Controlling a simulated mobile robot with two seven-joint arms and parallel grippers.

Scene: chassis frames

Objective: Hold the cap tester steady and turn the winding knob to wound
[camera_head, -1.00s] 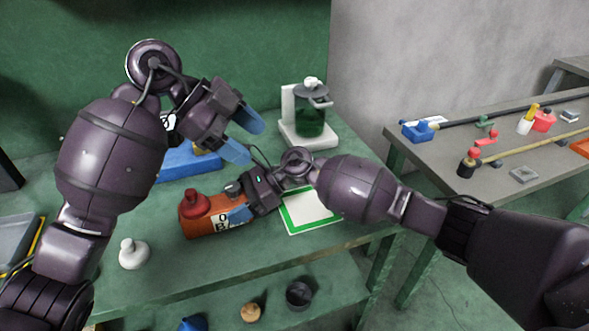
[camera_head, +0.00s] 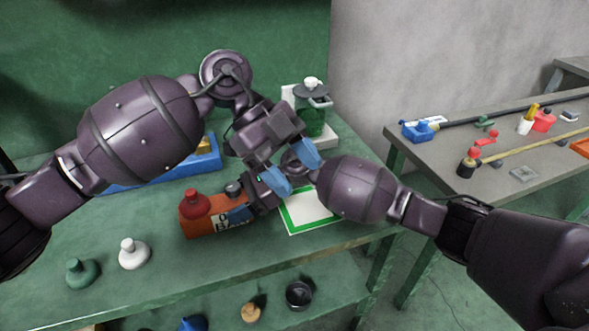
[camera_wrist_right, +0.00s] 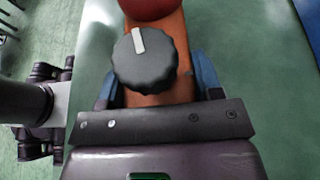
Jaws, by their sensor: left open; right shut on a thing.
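The cap tester (camera_head: 203,224) is an orange box with a red rounded top piece (camera_head: 195,203) and a partly hidden label, lying on the green bench. Its dark ribbed winding knob (camera_head: 233,187) shows in the right wrist view (camera_wrist_right: 145,68) with a white mark at its upper edge, pointing roughly toward the red piece. My right gripper (camera_head: 240,212) is shut on the tester's body, with blue fingers on both sides in the right wrist view (camera_wrist_right: 163,92). My left gripper (camera_head: 291,170) is open and empty, above and to the right of the knob, apart from it.
A green-bordered white mat (camera_head: 310,222) lies right of the tester. A white stand with a green jar (camera_head: 312,118) is behind it. White (camera_head: 133,254) and green (camera_head: 82,273) knobbed pieces stand at front left. A blue tray (camera_head: 200,160) lies at the back.

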